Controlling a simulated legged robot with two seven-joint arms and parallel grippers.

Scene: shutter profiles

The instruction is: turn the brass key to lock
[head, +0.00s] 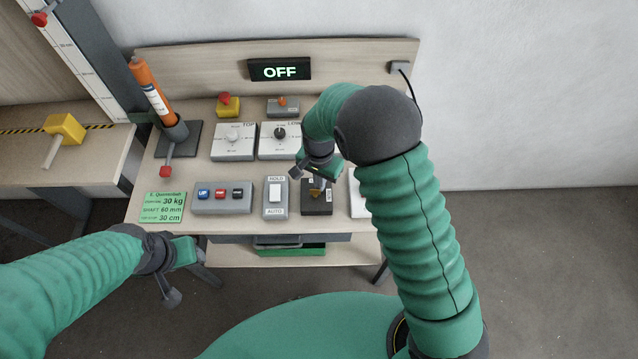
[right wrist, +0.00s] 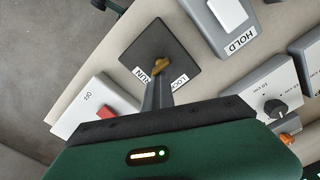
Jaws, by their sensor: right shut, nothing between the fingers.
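The brass key (right wrist: 160,64) sits in a dark square plate (right wrist: 150,42) labelled RUN and LOCK, at the top middle of the right wrist view. In the head view the dark plate (head: 317,208) is at the bench's front edge, with the brass key (head: 315,194) partly covered. My right gripper (right wrist: 158,80) is shut and empty, its fingertips right at the key; contact cannot be told. In the head view the right gripper (head: 318,184) hangs above the plate. My left gripper (head: 196,252) is apart from the bench controls, low on the left; its fingers are unclear.
A HOLD/AUTO switch (head: 275,192) stands close left of the key plate. A box with a red switch (right wrist: 90,117) is on its other side. Dial boxes (head: 234,142) stand behind. The display (head: 279,69) reads OFF. An orange cartridge (head: 150,90) stands back left.

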